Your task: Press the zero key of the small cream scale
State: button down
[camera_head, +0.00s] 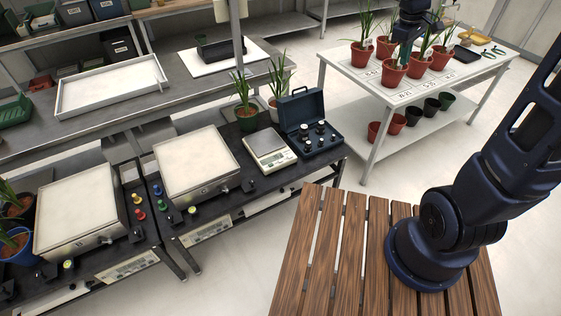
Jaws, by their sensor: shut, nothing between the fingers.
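The small cream scale (284,162) sits on the dark bench, left of the open blue weight case. Its square grey pan is empty, and its display and keys are on the front edge. The keys are too small to tell apart. My gripper (403,52) is at the top right, in front of the potted plants on the white table, far from the scale. It is shut and empty; its fingertips are hard to make out against the plants.
The open blue case (302,103) with dark weights stands right beside the scale. A potted plant (246,119) stands behind it. A large platform scale (196,165) is to its left. The white table (345,62) holds several red pots. Floor shows between bench and table.

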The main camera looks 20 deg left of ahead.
jog(key=w+a+f+n+h, duration=0.1)
jog(key=w+a+f+n, duration=0.2)
jog(key=a+f, duration=0.15)
jog(key=w+a+f+n+h, duration=0.1)
jog(key=w+a+f+n, duration=0.1)
jog(key=w+a+f, duration=0.3)
jog(key=n+t+h, duration=0.3)
jog(key=n+h, duration=0.1)
jog(key=n, duration=1.2)
send_over(278, 161)
notch_tip(278, 161, down, 38)
jog(key=shift+f, duration=0.25)
jog(key=shift+f, duration=4.35)
jog(key=shift+f, duration=0.15)
jog(key=shift+f, duration=0.3)
